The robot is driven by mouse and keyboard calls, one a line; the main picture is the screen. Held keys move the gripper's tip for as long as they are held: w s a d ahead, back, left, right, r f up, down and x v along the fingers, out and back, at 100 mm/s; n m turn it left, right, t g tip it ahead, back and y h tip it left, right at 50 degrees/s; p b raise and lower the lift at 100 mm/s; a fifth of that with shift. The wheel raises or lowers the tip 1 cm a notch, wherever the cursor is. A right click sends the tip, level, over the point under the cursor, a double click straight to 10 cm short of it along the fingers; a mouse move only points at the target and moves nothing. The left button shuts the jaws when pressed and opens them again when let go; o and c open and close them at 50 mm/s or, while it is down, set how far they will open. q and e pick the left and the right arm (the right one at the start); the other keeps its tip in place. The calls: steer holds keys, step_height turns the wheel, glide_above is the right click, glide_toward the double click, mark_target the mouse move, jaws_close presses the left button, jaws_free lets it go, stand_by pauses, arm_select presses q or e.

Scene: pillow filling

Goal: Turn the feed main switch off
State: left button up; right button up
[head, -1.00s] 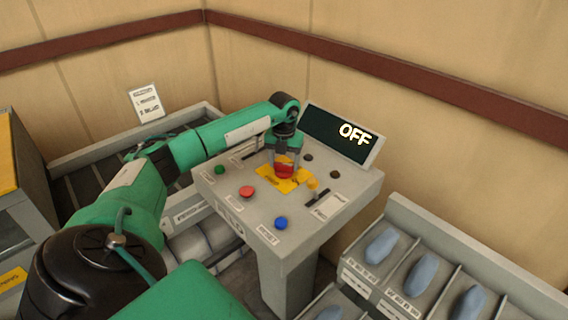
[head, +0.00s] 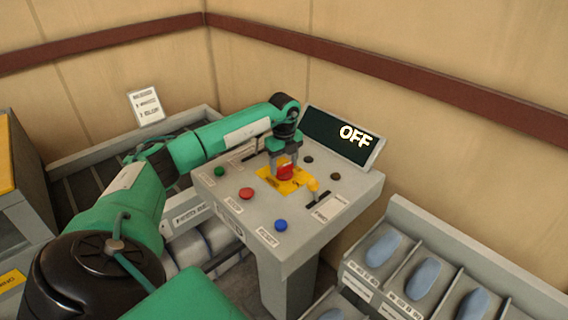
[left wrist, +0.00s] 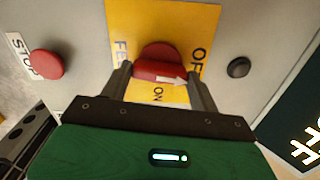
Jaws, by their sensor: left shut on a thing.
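The feed main switch is a red knob (head: 285,172) on a yellow plate (head: 266,172) on top of the grey console (head: 235,210). My left gripper (head: 284,158) reaches down over it, with its fingers on either side of the knob. In the left wrist view the fingers are shut on the knob (left wrist: 160,62), and its white arrow points right, toward the partly hidden "OF" lettering on the yellow plate (left wrist: 122,25). "ON" shows below the knob. The console's display (head: 338,138) reads OFF. My right gripper is not in view.
Bins with blue pieces (head: 422,278) stand at the right. A wall is behind.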

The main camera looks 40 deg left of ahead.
mark_target(284, 165)
arm_select(q)
steer(key=shift+n, duration=0.6)
steer(key=o, duration=1)
step_height(284, 165, up, 14)
steer(key=b, duration=0.3)
steer(key=shift+b, duration=0.4)
